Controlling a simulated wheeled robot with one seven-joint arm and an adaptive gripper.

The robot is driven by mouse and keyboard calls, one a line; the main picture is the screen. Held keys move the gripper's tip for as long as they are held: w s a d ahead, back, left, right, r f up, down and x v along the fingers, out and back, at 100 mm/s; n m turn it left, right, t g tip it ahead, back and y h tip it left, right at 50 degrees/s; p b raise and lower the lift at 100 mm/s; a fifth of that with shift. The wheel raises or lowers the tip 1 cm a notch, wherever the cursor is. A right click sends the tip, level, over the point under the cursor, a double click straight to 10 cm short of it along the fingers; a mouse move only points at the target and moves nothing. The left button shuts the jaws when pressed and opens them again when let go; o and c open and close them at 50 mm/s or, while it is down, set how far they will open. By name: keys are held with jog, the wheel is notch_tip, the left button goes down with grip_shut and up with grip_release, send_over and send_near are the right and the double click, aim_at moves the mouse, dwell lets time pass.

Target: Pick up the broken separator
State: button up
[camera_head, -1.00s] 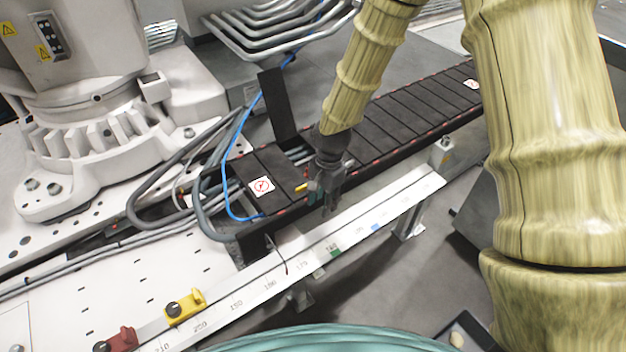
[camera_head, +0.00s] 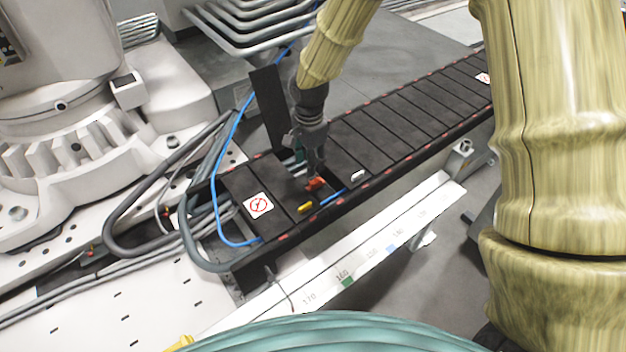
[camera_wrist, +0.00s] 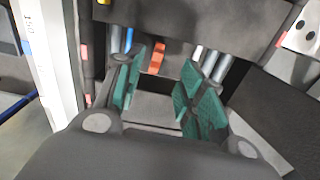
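A small orange-red piece (camera_head: 316,184), which looks like the separator, sits in the open gap of the black cable track (camera_head: 400,125). I cannot tell from its shape whether it is broken. My gripper (camera_head: 313,168) is just above and behind it, pointing down. In the wrist view my gripper (camera_wrist: 158,82) is open, with its two green-padded fingers spread and nothing between them. The orange piece (camera_wrist: 156,58) stands ahead of the fingertips, between them in the picture and apparently apart from them. The fingers partly hide the grey tubes beside it.
A yellow piece (camera_head: 305,208) and a white piece (camera_head: 357,175) flank the gap. A blue cable (camera_head: 334,197) runs through it. A raised black cover plate (camera_head: 268,108) stands behind. A white scaled rail (camera_head: 390,245) runs along the front.

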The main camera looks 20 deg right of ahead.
aim_at(314, 180)
jog(key=f, duration=0.3)
jog(key=f+b, duration=0.1)
jog(key=shift+d+f, duration=0.15)
jog(key=shift+d, duration=0.25)
jog(key=shift+d+f+b, duration=0.15)
jog(key=shift+f+b, duration=0.5)
jog(key=shift+f, duration=0.6)
jog(key=shift+d+f+b, duration=0.1)
jog(key=shift+f+b, duration=0.5)
jog(key=shift+f, duration=0.6)
jog(key=shift+c, duration=0.4)
jog(key=c, duration=0.7)
